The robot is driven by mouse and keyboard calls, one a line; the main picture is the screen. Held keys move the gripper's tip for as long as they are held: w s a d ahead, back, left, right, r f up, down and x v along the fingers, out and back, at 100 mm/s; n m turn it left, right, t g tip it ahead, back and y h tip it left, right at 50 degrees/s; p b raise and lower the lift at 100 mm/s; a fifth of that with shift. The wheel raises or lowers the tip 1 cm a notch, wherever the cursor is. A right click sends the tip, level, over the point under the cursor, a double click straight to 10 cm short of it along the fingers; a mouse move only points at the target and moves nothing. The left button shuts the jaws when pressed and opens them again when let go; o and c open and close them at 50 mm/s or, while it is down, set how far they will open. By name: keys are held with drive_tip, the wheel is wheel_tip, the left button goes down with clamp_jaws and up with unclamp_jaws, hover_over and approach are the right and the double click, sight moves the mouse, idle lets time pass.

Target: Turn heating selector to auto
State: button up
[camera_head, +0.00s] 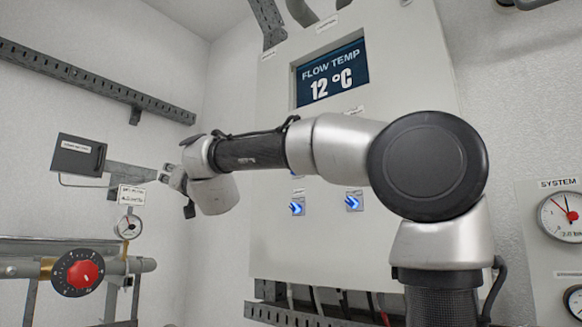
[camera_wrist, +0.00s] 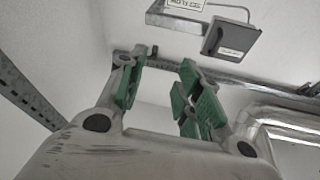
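The control panel (camera_head: 330,250) is a pale grey cabinet behind my arm, with a display (camera_head: 332,73) reading FLOW TEMP 12 °C. Two small blue-lit switches with white arrow marks, a left one (camera_head: 297,206) and a right one (camera_head: 354,201), show low on its face. Their labels are too small or hidden to read, so I cannot tell which is the heating selector. My arm covers part of the panel. My gripper (camera_wrist: 165,62) is open and empty, its green-padded fingers apart. In the head view it is left of the panel, away from the switches.
A dark box (camera_head: 78,155) on a bracket is near my gripper at left. Below are a small gauge (camera_head: 128,227), a red knob (camera_head: 82,274) and pipes. A cable tray (camera_head: 90,80) runs along the left wall. A SYSTEM gauge (camera_head: 562,216) is at right.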

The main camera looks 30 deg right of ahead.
drive_tip(key=s+d+r+m+g+h, duration=0.2)
drive_tip(key=d+r+m+h, duration=0.4)
drive_tip(key=h, duration=0.4)
drive_tip(key=s+d+r+m+g+h, duration=0.15)
drive_tip(key=d+r+m+h, duration=0.25)
drive_tip(key=d+m+h, duration=0.4)
drive_tip(key=s+d+f+g+h, duration=0.2)
drive_tip(key=s+d+f+g, duration=0.15)
drive_tip(key=s+g, duration=0.25)
drive_tip(key=s+d+f+g+h, duration=0.1)
drive_tip(key=s+d+f+g, duration=0.1)
drive_tip(key=s+d+g, duration=0.25)
drive_tip(key=x, duration=0.6)
drive_tip(key=shift+d+m+g, duration=0.3)
drive_tip(key=shift+d, duration=0.1)
drive_tip(key=shift+s+f, duration=0.1)
drive_tip(key=shift+f, duration=0.05)
clamp_jaws()
